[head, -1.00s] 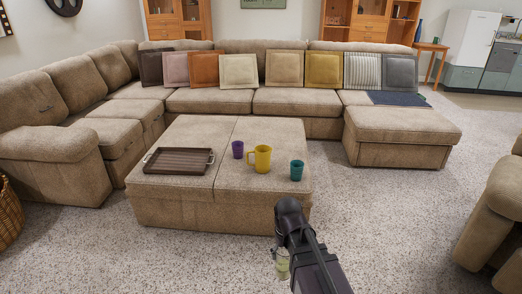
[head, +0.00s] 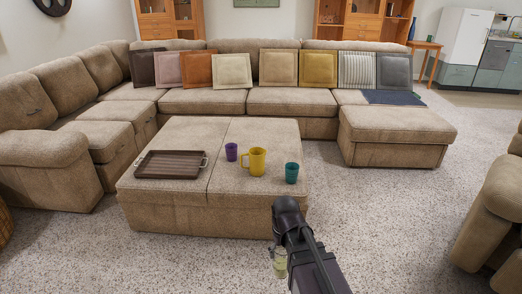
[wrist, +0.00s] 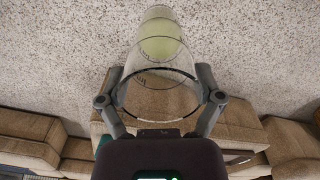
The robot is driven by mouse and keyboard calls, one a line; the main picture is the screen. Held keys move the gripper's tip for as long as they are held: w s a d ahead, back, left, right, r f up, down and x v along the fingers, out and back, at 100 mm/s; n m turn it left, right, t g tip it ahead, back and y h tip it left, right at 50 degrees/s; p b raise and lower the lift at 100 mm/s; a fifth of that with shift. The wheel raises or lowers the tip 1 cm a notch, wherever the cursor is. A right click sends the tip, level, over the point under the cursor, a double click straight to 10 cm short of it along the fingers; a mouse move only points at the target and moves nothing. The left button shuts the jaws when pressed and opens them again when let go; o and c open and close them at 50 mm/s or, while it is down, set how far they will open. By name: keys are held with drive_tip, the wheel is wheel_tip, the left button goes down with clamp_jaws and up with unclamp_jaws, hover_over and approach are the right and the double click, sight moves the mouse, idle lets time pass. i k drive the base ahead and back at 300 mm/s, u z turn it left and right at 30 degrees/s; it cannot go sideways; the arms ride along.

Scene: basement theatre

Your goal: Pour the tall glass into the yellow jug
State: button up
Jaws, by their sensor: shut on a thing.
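A yellow jug (head: 252,163) stands upright on the beige ottoman (head: 160,215), its handle to the left. My gripper (wrist: 160,78) is shut on the tall clear glass (wrist: 160,62), with a finger on each side of it in the wrist view. Pale yellow-green liquid shows inside it. In the head view the glass (head: 280,264) looks roughly upright, partly hidden by my arm, in front of the ottoman and clear of the jug. My fingers are hidden behind my arm there.
A purple cup (head: 231,152) stands left of the jug and a teal cup (head: 292,173) right of it. A brown tray (head: 170,166) lies on the ottoman's left part. A sectional sofa (head: 205,101) surrounds the ottoman behind and left. Open carpet (head: 400,220) lies to the right.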

sight(253, 162)
drive_tip(key=i, duration=0.9)
drive_tip(key=u, duration=0.05)
